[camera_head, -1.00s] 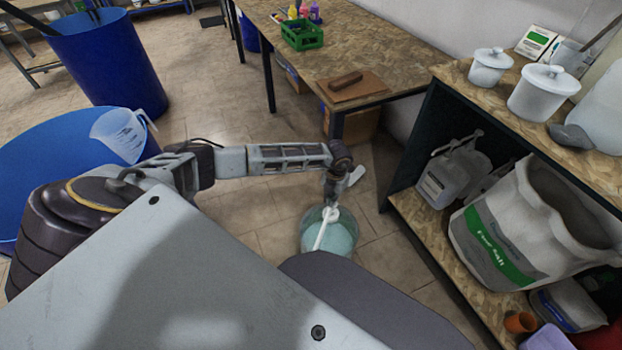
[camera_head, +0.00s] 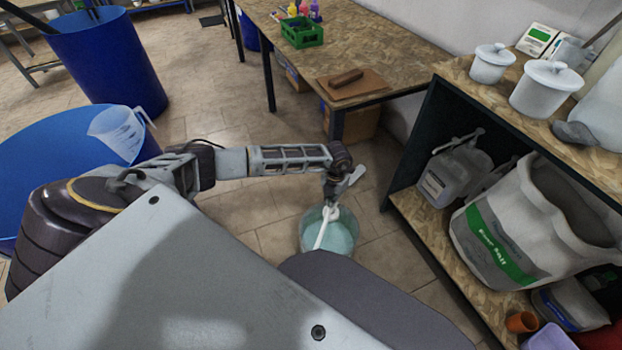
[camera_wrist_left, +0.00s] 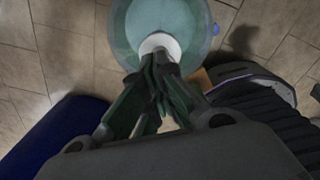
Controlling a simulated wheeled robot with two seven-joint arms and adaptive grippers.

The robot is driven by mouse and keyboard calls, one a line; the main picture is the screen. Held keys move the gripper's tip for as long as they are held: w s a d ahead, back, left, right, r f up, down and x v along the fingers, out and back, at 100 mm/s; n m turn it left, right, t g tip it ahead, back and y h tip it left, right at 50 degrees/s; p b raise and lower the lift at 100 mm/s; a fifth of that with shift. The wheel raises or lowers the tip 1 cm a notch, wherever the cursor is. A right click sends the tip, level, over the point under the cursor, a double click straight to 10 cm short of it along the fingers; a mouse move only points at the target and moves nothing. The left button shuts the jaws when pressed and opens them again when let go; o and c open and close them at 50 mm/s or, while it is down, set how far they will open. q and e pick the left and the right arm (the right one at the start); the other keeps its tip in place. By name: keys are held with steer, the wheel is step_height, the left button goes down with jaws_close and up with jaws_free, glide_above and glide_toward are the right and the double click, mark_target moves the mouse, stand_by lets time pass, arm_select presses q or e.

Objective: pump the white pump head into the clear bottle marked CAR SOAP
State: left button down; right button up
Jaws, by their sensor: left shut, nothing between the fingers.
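A round drum (camera_head: 343,240) of teal liquid stands on the floor below my left arm; it also shows in the wrist view (camera_wrist_left: 200,22). A white pump head (camera_head: 320,236) with a long thin spout sits over it, the spout pointing toward me. In the wrist view the pump's round white top (camera_wrist_left: 160,42) lies at my left fingertips. My left gripper (camera_head: 331,203) is shut and empty, its fingers (camera_wrist_left: 158,66) at the pump top; whether they touch it I cannot tell. No CAR SOAP marking is readable, and I cannot pick out that bottle. My right gripper is out of view.
A shelf (camera_head: 408,205) on the right holds a pale jug (camera_head: 440,183) and a large white tub (camera_head: 500,240). A blue barrel (camera_head: 110,60) and a blue tub (camera_head: 40,150) with a measuring jug (camera_head: 118,133) are at left. Floor between the drum and table is clear.

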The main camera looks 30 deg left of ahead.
arm_select(q)
steer(key=shift+r+p, duration=2.15)
steer(key=shift+r, duration=0.65)
steer(key=shift+f, duration=0.2)
steer(key=shift+f+b, duration=2.2)
steer(key=shift+f, duration=0.75)
steer(key=shift+r, duration=0.15)
steer(key=shift+r+p, duration=2.55)
steer(key=shift+r, duration=0.45)
steer(key=shift+r+p, duration=2.25)
steer(key=shift+r, duration=0.75)
